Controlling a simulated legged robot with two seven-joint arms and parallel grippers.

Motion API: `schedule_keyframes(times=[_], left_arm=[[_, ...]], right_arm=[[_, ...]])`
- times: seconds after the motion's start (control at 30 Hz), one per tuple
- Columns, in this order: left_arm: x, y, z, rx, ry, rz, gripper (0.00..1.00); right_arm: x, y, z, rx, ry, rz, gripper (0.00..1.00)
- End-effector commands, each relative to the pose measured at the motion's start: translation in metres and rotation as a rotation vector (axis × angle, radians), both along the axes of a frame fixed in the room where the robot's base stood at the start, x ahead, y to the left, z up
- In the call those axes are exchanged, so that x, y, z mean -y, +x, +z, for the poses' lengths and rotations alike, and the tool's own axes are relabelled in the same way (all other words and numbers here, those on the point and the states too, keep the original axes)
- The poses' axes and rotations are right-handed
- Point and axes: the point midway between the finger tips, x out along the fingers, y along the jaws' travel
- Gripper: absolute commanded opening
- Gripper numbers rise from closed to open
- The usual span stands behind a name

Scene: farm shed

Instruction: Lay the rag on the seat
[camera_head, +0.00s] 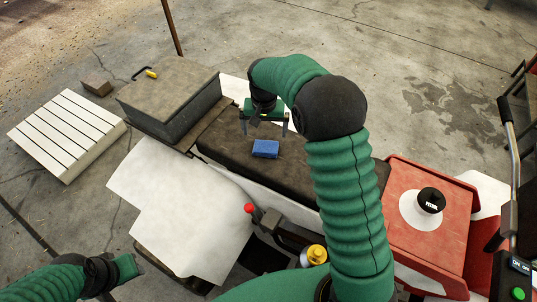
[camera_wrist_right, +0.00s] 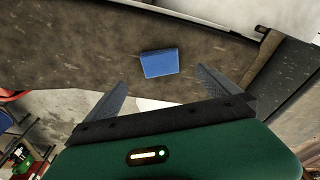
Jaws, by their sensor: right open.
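The rag (camera_head: 265,149) is a small blue folded piece lying on the dark brown seat (camera_head: 225,150). In the right wrist view, the rag (camera_wrist_right: 160,63) lies flat on the worn seat surface (camera_wrist_right: 80,55), a little beyond the fingertips. My right gripper (camera_head: 265,128) is open and empty above the seat, with its fingers spread and apart from the rag. Its fingers also show in the right wrist view (camera_wrist_right: 162,80). My left gripper (camera_head: 132,268) is at the lower left, away from the seat; its jaw opening is unclear.
A grey-brown box (camera_head: 170,95) stands at the seat's left end, with a white slatted pallet (camera_head: 68,135) beyond. A red tank with a black petrol cap (camera_head: 431,199) is at right. A red-knobbed lever (camera_head: 249,208) and a yellow cap (camera_head: 317,254) are in front.

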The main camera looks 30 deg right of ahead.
Motion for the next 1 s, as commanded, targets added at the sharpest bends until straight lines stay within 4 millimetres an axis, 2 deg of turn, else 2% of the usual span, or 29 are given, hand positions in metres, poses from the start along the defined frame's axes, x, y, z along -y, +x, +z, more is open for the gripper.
schedule_keyframes(times=[0.07,0.17,0.2,0.3,0.4,0.53,1.0], left_arm=[[0.0,0.0,0.0,0.0,0.0,0.0,0.36],[0.0,0.0,0.0,0.0,0.0,-0.001,0.36],[0.0,0.0,0.0,0.0,0.0,-0.001,0.36],[0.0,0.0,0.0,0.0,0.0,0.0,0.36],[0.0,0.0,0.0,0.0,0.0,0.0,0.36],[0.0,0.0,0.0,0.0,0.0,0.0,0.36],[0.0,0.0,0.0,0.0,0.0,0.0,0.36]], right_arm=[[-0.022,-0.031,0.005,0.012,0.003,0.094,1.0],[-0.054,-0.088,0.006,0.035,0.0,0.257,1.0],[-0.064,-0.112,0.004,0.045,-0.005,0.322,1.0],[-0.085,-0.168,-0.004,0.064,-0.018,0.46,1.0],[-0.094,-0.204,-0.011,0.074,-0.029,0.548,1.0],[-0.097,-0.22,-0.016,0.077,-0.034,0.587,1.0],[-0.097,-0.22,-0.016,0.075,-0.033,0.584,1.0]])
